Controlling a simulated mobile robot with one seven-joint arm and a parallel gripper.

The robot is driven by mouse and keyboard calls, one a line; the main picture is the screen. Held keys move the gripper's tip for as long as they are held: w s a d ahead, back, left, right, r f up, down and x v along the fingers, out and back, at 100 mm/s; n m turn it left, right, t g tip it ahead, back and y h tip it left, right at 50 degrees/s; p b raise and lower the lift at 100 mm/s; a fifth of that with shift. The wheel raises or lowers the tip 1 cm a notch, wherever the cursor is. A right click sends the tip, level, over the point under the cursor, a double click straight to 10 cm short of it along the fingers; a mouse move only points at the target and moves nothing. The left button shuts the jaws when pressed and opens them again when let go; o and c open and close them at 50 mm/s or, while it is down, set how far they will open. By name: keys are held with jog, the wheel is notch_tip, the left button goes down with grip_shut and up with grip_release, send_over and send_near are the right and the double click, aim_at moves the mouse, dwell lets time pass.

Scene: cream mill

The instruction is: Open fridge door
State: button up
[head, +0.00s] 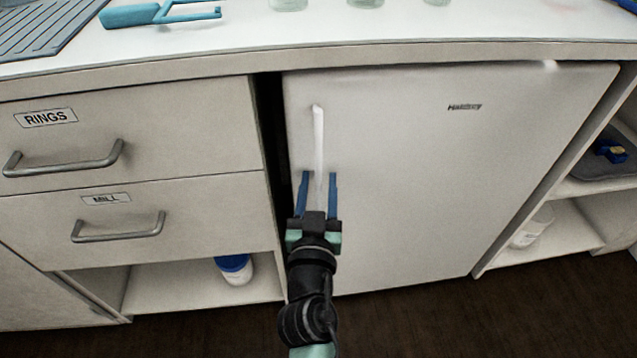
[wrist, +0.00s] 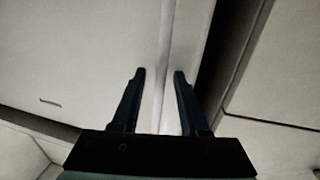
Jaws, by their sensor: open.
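The fridge door (head: 430,170) is a white panel under the counter, and it is shut. Its handle (head: 318,130) is a white vertical bar near the door's left edge. My gripper (head: 319,175) is open, with one blue finger on each side of the handle's lower part. In the wrist view the handle (wrist: 164,70) runs up between the two dark fingers of my gripper (wrist: 158,73). Whether a finger touches the handle, I cannot tell. The handle's lower end is hidden by my gripper.
A drawer marked RINGS (head: 170,125) and a drawer below it (head: 215,195) stand left of the fridge, past a dark gap (head: 272,130). Open shelves (head: 560,235) stand to the right. A blue clamp-like tool (head: 160,13) and glass jars lie on the worktop (head: 250,45).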

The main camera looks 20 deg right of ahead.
grip_shut()
dwell(1.4)
